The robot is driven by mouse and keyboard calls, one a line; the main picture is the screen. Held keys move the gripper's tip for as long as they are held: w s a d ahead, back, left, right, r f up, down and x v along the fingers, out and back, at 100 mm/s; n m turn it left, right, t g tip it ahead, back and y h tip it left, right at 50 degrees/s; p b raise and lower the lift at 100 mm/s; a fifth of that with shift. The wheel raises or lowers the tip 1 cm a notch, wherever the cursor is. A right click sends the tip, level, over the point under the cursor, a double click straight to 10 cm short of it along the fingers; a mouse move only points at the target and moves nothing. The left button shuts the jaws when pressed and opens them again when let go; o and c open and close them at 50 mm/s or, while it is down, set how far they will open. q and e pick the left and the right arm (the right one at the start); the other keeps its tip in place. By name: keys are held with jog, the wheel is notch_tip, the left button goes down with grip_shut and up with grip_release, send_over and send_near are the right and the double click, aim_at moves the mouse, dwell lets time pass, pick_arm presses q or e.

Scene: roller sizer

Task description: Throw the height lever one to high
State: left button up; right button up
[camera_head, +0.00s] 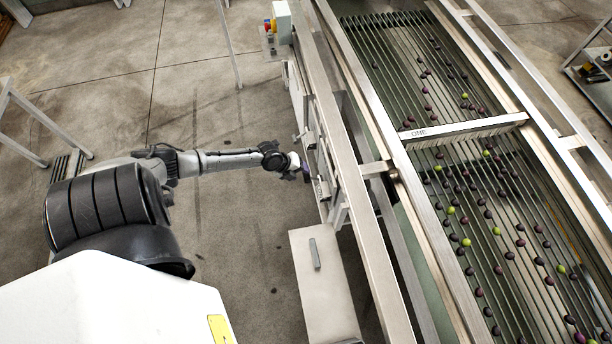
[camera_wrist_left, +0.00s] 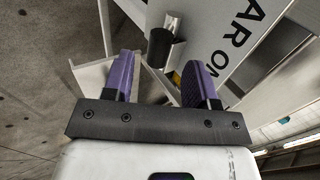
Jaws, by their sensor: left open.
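In the left wrist view, a short cylindrical handle with a bright metal part and a black end (camera_wrist_left: 163,47), which looks like the height lever, stands out from a pale panel (camera_wrist_left: 222,45) with dark letters reading "AR ON". My left gripper (camera_wrist_left: 158,78) is open, with its two purple-padded fingers apart. The handle shows just beyond the fingertips and between them in the picture; I see no contact. In the head view, my left gripper (camera_head: 300,167) is at the side of the sizer frame, and the lever there is too small and covered to make out. My right gripper is not in view.
The roller bed (camera_head: 465,190) carries many dark and green olives, under a crossbar marked "ONE" (camera_head: 463,131). A metal box with a handle (camera_head: 323,285) stands below my left gripper in the picture. A control box (camera_head: 281,22) is at the top. Floor left of the frame is open.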

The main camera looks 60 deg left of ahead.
aim_at(304, 175)
pick_arm(q)
jog(key=shift+x, duration=2.55)
grip_shut()
